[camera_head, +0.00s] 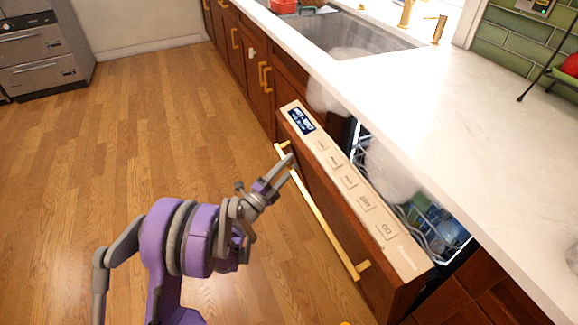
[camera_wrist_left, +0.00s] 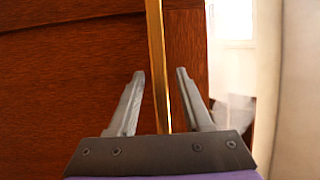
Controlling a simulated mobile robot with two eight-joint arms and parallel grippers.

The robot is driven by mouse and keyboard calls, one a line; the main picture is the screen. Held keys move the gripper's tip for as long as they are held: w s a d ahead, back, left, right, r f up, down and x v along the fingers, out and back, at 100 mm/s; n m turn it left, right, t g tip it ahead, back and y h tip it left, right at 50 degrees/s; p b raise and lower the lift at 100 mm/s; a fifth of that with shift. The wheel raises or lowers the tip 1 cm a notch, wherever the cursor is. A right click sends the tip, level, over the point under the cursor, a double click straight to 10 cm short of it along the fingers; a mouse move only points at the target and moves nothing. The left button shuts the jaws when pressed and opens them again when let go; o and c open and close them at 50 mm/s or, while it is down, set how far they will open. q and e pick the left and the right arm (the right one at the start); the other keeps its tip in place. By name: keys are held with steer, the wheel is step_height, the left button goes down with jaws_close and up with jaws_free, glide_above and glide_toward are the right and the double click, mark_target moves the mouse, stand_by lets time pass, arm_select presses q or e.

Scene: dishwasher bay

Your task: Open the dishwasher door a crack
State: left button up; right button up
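The dishwasher door (camera_head: 330,215) is a dark wood panel with a cream control strip (camera_head: 350,185) along its top edge. It is tilted out from the counter, and the lit interior with a rack (camera_head: 430,225) shows in the gap. A long gold bar handle (camera_head: 320,215) runs along the door front. My left gripper (camera_head: 287,165) is at the handle's far end. In the left wrist view, its two fingers (camera_wrist_left: 160,75) stand apart on either side of the gold handle (camera_wrist_left: 155,45), with a visible gap on each side. My right gripper is not in view.
The white countertop (camera_head: 440,100) overhangs the door's gap, with a sink (camera_head: 345,40) farther back. Whitish vapour (camera_head: 390,170) hangs around the opening. Wood cabinets (camera_head: 240,45) continue beyond the door. The wooden floor (camera_head: 130,130) to the left is clear.

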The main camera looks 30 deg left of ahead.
arm_select(q)
steer(key=v, duration=1)
steer(key=shift+s, duration=0.4)
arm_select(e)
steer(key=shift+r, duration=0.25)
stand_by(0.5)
arm_select(q)
steer(key=w+r+n+g+y, duration=0.1)
steer(key=w+r+n+y, duration=0.2)
steer(key=r+n+y, duration=0.35)
steer(key=s+d+f+n+g+h, duration=0.1)
steer(key=s+d+f+n+g, duration=0.35)
steer(key=s, duration=0.45)
steer(key=s+d+f+n+g, duration=0.35)
steer(key=s+d+g, duration=0.25)
steer(key=s, duration=0.3)
steer(key=s+d+f+n+g+h, duration=0.1)
steer(key=s+d+f+n+g, duration=0.2)
steer(key=s+d+n+g, duration=0.45)
step_height(320, 180, up, 26)
steer(key=a+m+t+p, duration=0.2)
steer(key=t+p, duration=0.1)
steer(key=p, duration=2)
steer(key=shift+w+m+y, duration=0.15)
steer(key=shift+m+y, duration=0.15)
steer(key=shift+y, duration=0.05)
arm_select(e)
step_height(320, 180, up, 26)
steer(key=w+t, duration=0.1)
